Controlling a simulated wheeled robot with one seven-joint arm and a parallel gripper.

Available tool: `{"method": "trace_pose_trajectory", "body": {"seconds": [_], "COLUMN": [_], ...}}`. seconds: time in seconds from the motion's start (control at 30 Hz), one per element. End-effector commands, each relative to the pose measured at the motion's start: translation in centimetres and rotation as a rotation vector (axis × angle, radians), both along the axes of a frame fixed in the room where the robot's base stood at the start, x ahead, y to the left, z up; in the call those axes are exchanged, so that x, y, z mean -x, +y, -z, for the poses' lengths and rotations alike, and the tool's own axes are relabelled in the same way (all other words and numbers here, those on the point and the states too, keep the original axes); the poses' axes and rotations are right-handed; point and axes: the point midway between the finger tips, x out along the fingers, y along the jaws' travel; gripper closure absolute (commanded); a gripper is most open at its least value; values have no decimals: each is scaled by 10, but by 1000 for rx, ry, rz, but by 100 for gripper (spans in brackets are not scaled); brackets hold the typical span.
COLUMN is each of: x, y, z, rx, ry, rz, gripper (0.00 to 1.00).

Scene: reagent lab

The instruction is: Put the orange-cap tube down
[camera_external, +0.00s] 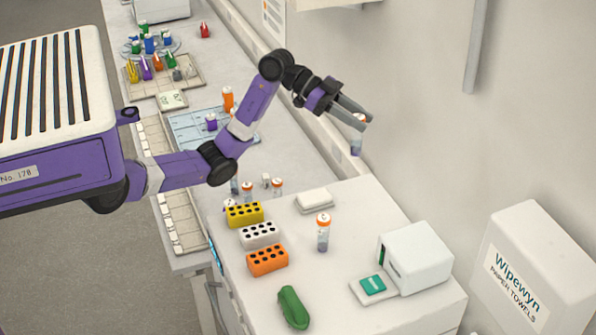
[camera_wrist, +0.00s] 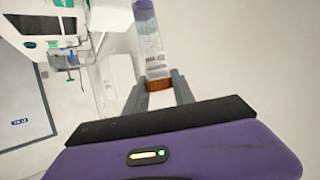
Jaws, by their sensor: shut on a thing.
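My gripper (camera_external: 362,122) is shut on the orange-cap tube (camera_external: 356,146), high in the air near the back wall. The tube hangs below the fingers, close to upright, with its cap between the fingertips. In the wrist view the tube (camera_wrist: 150,42) extends away from my gripper (camera_wrist: 159,88), and its orange cap (camera_wrist: 158,85) is pinched between the two fingers. The tube has a pale label and a purple-grey far end. The fingers partly hide the cap.
On the white worktop below, another orange-capped tube (camera_external: 323,234) stands upright. Yellow (camera_external: 244,215), white (camera_external: 259,235) and orange (camera_external: 267,260) racks sit left of it. A green object (camera_external: 293,308), a white device (camera_external: 415,255) and a white pad (camera_external: 314,201) are also there.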

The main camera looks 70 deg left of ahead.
Motion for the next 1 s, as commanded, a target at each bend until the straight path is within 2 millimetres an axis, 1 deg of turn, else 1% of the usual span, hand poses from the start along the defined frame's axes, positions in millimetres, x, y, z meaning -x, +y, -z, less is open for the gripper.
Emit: {"method": "trace_pose_trajectory", "body": {"seconds": [0.03, 0.1, 0.2, 0.27, 0.5, 0.8, 0.9, 1.0], "x": [-4, -9, -11, -10, -11, -10, -10, -10], "y": [-9, -16, -20, -21, -20, -20, -19, -20], "z": [-4, 1, 5, 12, 60, 116, 134, 147], "rx": [-1, 0, 0, 0, 1, -1, 0, 1], "ry": [2, 3, 0, 0, 2, 1, 0, -1], "rz": [23, 47, 61, 64, 60, 60, 60, 60], "gripper": [100, 100, 100, 100, 100, 100, 100, 100]}}
